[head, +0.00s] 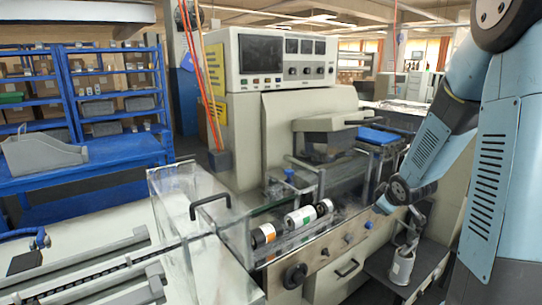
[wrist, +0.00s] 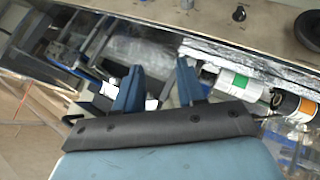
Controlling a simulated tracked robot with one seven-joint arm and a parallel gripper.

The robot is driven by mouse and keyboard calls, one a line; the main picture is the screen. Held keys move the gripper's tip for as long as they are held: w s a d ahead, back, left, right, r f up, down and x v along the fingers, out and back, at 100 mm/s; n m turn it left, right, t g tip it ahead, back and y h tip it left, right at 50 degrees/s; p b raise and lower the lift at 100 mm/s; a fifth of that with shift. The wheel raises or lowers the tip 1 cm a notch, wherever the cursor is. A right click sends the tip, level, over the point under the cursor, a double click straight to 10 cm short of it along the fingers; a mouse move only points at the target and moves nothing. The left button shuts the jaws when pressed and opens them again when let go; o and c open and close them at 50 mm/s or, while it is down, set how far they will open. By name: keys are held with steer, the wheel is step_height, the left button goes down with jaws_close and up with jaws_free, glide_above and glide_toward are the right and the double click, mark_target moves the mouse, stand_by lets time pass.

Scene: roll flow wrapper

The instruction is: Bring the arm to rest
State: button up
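My arm (head: 436,135) reaches down from the upper right in the head view, bent, with its wrist end near the front right of the wrapper machine. In the wrist view my gripper (wrist: 156,64) has its two blue fingers spread apart, and I see nothing held between them. The fingertips are hard to make out in the head view. The wrapper machine (head: 240,120) stands at the centre of the head view; its front panel (wrist: 185,12) crosses the top of the wrist view.
Labelled rolls, one green-marked (head: 300,217) and one orange-marked (head: 263,235), lie in the machine's channel beside a clear guard (head: 190,215). A white cylinder (head: 402,267) stands on a dark surface below my wrist. Blue shelves (head: 110,95) stand at the left.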

steer(key=s+a+r+m+g, duration=0.1)
steer(key=s+a+r+m, duration=0.2)
steer(key=s, duration=0.7)
steer(key=s+a+r+m+g, duration=0.1)
steer(key=s+a+r+m, duration=0.2)
steer(key=s+r, duration=0.5)
steer(key=s+a+r+m+g, duration=0.1)
steer(key=s+a+r, duration=0.4)
steer(key=s, duration=0.7)
steer(key=shift+a+r+m+g+y, duration=0.15)
steer(key=shift+r+m+g+y, duration=0.15)
steer(key=shift+r+m, duration=0.5)
steer(key=shift+s+f, duration=0.1)
